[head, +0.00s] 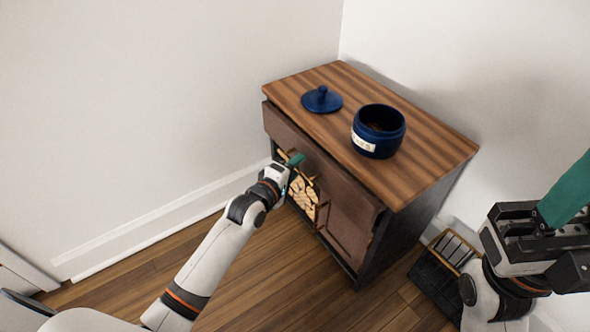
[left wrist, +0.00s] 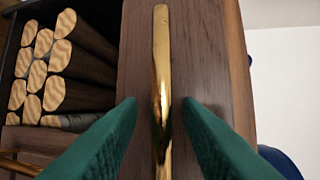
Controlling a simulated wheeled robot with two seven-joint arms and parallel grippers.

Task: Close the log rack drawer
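The log rack is a dark cabinet with a striped wooden top (head: 430,150). Its brown drawer front (head: 335,176) stands slightly out below the top; how far is hard to tell. The drawer front (left wrist: 138,60) also fills the middle of the left wrist view, with a long brass handle (left wrist: 162,60). My left gripper (head: 297,162) is at the drawer's left part. In the left wrist view its green fingers (left wrist: 160,104) are open, one on each side of the handle, with small gaps. My right gripper (head: 565,200) is at the right edge, away from the cabinet; its opening is unclear.
A blue jar (head: 379,133) and its blue lid (head: 321,100) stand on the top. Cut logs (head: 304,197) lie in the compartment below the drawer; they also show in the wrist view (left wrist: 45,70). A black, brass-railed basket (head: 437,278) stands right. Floor at left is clear.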

